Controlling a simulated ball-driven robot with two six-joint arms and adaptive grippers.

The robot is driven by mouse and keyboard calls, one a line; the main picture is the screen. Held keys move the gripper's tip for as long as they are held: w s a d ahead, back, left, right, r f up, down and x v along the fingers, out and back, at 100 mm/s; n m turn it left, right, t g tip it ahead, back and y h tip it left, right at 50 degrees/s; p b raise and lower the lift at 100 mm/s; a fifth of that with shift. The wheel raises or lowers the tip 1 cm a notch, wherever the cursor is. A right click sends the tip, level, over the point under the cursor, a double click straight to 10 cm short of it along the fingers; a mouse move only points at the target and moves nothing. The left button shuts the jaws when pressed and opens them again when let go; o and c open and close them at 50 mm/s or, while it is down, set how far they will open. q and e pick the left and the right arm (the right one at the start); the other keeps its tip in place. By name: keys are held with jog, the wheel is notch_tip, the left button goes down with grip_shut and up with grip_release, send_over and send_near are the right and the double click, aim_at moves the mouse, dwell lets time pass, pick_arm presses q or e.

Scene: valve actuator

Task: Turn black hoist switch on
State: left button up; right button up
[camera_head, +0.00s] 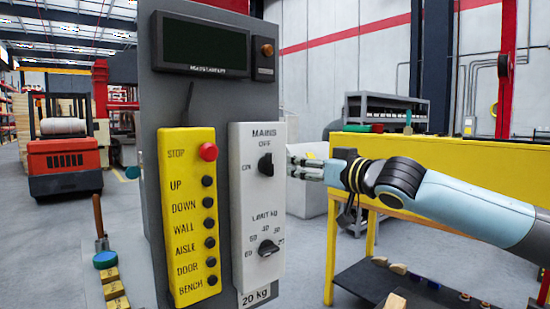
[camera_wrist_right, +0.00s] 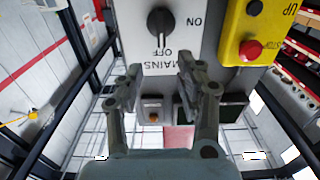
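The black mains switch (camera_head: 266,164) is a rotary knob on the white panel (camera_head: 254,210), below the word MAINS, with OFF above it and ON to its left. In the right wrist view the knob (camera_wrist_right: 161,27) appears upside down, its white mark pointing toward OFF. My right gripper (camera_head: 293,165) is just right of the panel, level with the knob. In the wrist view its fingers (camera_wrist_right: 160,78) are apart with nothing between them, and the knob lies beyond the tips, not touched. My left gripper is not in view.
A yellow button box (camera_head: 190,215) with a red stop button (camera_head: 208,152) is left of the white panel. A LIMIT KG knob (camera_head: 268,248) sits below the mains switch. A dark display (camera_head: 205,46) is above. A yellow workbench (camera_head: 450,170) stands behind my right arm.

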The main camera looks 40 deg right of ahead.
aim_at(273, 159)
jog(key=w, duration=0.6)
jog(key=w+a, duration=0.1)
jog(key=w, duration=0.3)
jog(key=shift+c, duration=0.4)
grip_shut()
